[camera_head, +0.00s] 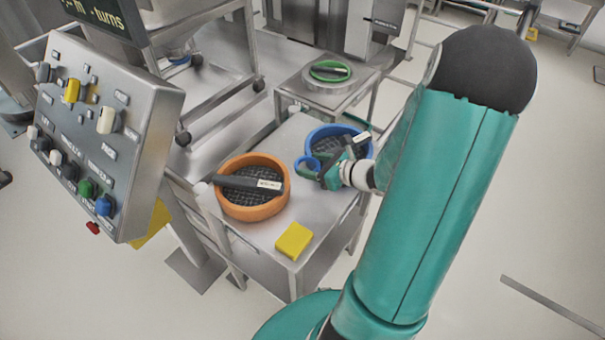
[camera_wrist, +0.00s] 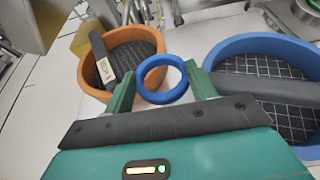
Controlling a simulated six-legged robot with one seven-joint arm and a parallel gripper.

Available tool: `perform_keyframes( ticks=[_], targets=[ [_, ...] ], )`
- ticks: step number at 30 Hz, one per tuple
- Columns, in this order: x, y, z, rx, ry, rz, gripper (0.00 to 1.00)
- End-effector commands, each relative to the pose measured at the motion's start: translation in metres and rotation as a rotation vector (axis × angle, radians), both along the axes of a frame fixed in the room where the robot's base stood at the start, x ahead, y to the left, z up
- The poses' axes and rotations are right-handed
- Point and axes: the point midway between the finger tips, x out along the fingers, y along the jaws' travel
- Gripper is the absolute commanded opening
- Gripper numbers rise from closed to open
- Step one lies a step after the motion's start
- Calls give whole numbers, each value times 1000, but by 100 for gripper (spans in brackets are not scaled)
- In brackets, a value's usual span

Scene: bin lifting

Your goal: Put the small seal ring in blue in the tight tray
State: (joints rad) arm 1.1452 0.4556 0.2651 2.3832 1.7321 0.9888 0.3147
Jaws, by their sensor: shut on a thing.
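My gripper (camera_head: 322,170) is shut on a blue ring (camera_head: 298,161), which stands out from between the fingertips. The ring also shows in the wrist view (camera_wrist: 143,84), upright between the two fingers (camera_wrist: 160,82). An orange round tray (camera_head: 250,210) with a dark mesh floor and a dark labelled bar across it stands on the left of the table. A blue round tray (camera_head: 362,133), also meshed and barred, stands behind my gripper. In the wrist view the ring overlaps the orange tray (camera_wrist: 92,79), with the blue tray (camera_wrist: 228,46) to its right. The labels are too small to read.
A yellow block (camera_head: 294,240) lies at the front of the metal table (camera_head: 258,240). A green round tray (camera_head: 330,77) sits on a stand behind. A control panel (camera_head: 103,135) stands at the left. The table between the two trays is mostly bare.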

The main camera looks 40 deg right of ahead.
Motion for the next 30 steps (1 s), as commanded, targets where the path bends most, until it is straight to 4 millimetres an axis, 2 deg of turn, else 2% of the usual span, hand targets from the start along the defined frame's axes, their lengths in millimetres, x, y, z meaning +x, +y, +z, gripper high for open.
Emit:
perform_keyframes(
  ticks=[6,14,21,29,30],
  targets=[
    [-4,2,-36,6,2,-1,35],
    [-4,1,-58,3,1,-2,35],
    [-2,0,-89,4,2,-2,35],
    [0,-1,-93,0,1,-1,35],
    [0,-1,-93,0,2,-1,60]
  ],
)
